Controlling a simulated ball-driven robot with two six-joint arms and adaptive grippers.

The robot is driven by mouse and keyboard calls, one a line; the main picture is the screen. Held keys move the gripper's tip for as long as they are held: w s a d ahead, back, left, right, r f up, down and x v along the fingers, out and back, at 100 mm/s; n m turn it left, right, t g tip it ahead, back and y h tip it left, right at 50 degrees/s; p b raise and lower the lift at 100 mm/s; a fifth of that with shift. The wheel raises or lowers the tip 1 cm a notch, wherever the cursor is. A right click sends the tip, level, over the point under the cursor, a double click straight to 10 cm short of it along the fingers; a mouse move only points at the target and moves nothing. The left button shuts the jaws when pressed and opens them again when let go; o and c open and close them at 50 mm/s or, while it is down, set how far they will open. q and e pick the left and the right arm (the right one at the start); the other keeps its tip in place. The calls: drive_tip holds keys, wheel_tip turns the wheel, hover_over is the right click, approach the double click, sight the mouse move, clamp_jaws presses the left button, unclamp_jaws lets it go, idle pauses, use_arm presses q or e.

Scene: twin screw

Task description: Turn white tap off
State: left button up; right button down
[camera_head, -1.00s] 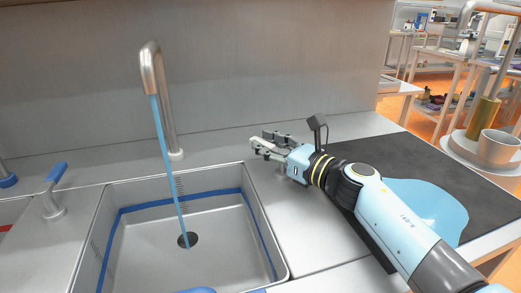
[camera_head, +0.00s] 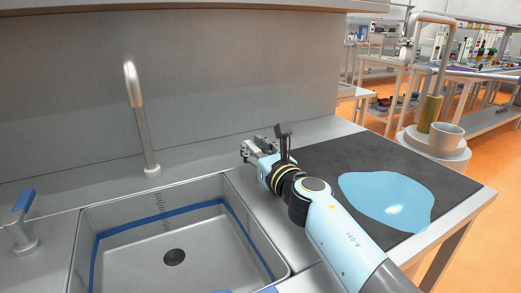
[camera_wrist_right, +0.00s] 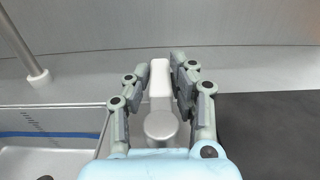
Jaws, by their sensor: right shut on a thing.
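The white tap (camera_wrist_right: 160,122) stands between the fingers of my right gripper (camera_wrist_right: 158,80) in the right wrist view, its pale lever pointing to the back wall. In the head view my right gripper (camera_head: 246,151) is at the counter to the right of the sink, and it hides the tap. The gripper is shut on the white tap. The metal spout (camera_head: 138,110) stands behind the sink (camera_head: 140,251), with no water coming from it.
A blue-handled tap (camera_head: 24,222) stands left of the sink. A dark mat (camera_head: 320,160) with a blue puddle-like shape (camera_head: 390,200) lies on the right counter. The back wall is close behind the spout.

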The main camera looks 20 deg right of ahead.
idle(0.4)
drive_tip(key=c, duration=1.2)
unclamp_jaws()
drive_tip(key=shift+d, duration=0.15)
drive_tip(key=shift+o, duration=0.2)
drive_tip(key=shift+s, duration=0.15)
drive_tip(key=s, duration=0.4)
drive_tip(key=s+d, duration=0.1)
drive_tip(key=s, duration=0.2)
drive_tip(key=s+d, duration=0.1)
drive_tip(key=s, duration=0.3)
drive_tip(key=shift+s, duration=0.3)
